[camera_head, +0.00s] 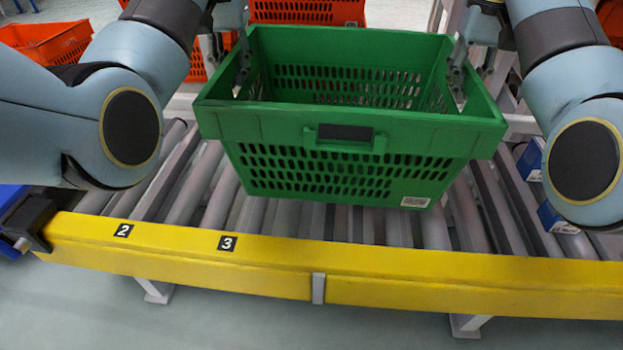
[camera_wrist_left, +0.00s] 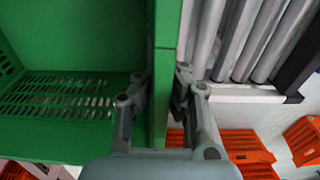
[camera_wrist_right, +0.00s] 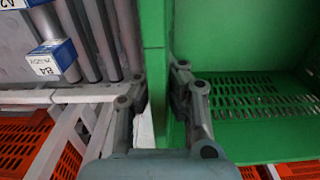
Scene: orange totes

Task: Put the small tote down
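The small green tote (camera_head: 350,130) is upright and empty over the roller conveyor (camera_head: 215,190); I cannot tell whether its base touches the rollers. My left gripper (camera_head: 242,72) is shut on its left side wall, with one finger inside and one outside. The left wrist view shows these fingers (camera_wrist_left: 160,88) on both sides of the green wall (camera_wrist_left: 165,40). My right gripper (camera_head: 457,80) is shut on the right side wall in the same way, and its fingers (camera_wrist_right: 160,88) straddle the wall (camera_wrist_right: 153,30) in the right wrist view.
A yellow rail (camera_head: 270,262) with number labels runs along the conveyor's front edge. Small blue-and-white boxes (camera_head: 552,217) lie on the rollers at the right. Orange totes (camera_head: 45,42) stand behind. Rollers left of the green tote are clear.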

